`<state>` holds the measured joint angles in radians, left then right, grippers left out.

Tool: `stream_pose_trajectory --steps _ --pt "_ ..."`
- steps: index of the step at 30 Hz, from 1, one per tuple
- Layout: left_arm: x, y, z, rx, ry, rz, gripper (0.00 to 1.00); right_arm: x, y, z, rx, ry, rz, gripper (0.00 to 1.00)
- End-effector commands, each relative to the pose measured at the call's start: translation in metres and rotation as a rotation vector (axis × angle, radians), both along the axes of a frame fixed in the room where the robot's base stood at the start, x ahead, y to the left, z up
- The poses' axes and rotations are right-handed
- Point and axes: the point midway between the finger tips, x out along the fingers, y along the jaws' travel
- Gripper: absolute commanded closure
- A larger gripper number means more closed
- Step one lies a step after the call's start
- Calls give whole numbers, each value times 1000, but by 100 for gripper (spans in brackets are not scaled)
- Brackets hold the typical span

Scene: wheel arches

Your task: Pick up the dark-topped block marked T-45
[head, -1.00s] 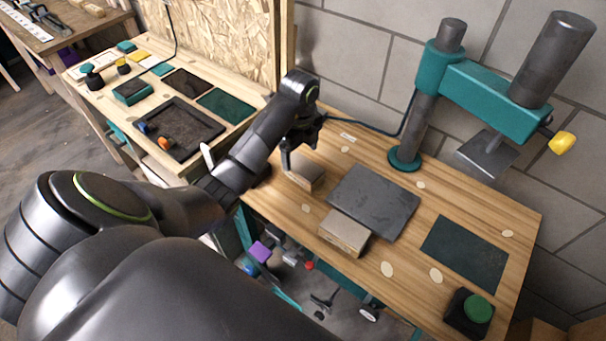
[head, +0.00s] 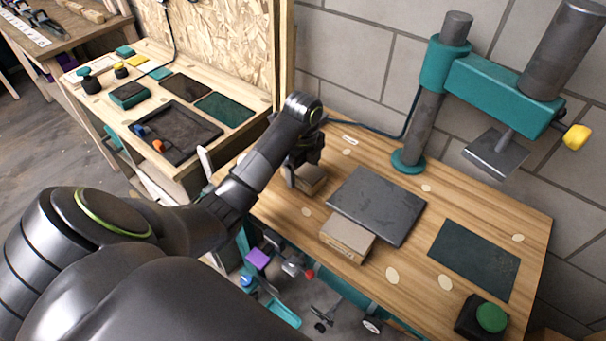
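My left gripper (head: 303,172) points down over a small brown block (head: 312,180) near the back left of the wooden bench. One finger shows at the block's left side; the other is hidden or merges with the dark gripper body. I cannot tell whether the fingers touch the block. The block's top is mostly covered and no marking on it can be read. A second, tan block (head: 347,238) lies at the front edge of the dark plate, with small print on its front side too small to read. My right gripper is not in view.
A dark flat plate (head: 377,205) lies mid-bench. A teal press (head: 490,88) stands behind it at the right. A dark green mat (head: 474,259) and a green button (head: 491,317) are at the right. Another bench with a black tray (head: 178,131) stands at the left.

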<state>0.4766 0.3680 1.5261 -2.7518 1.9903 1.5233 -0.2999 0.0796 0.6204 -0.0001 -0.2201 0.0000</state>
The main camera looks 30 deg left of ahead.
Motion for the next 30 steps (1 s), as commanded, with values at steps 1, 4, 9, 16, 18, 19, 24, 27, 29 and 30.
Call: stream_pose_trajectory --steps 1,4,9,16,18,19,24,27,29,30 --pt "0 0 0 0 0 0 34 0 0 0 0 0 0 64" --pt "0 0 0 0 0 0 48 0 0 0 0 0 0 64" --pt "0 0 0 0 0 0 70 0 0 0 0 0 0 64" --pt "0 0 1 0 -1 0 72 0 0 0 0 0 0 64" --pt "0 0 2 1 -1 0 72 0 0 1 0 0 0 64" --pt "0 0 3 1 -1 0 72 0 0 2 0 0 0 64" --pt "1 0 16 1 -2 -1 72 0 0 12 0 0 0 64" --pt "1 0 29 1 -3 -1 72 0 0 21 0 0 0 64" --pt "0 0 37 1 -2 -1 72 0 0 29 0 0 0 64" --pt "0 0 42 1 -2 0 72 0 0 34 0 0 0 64"
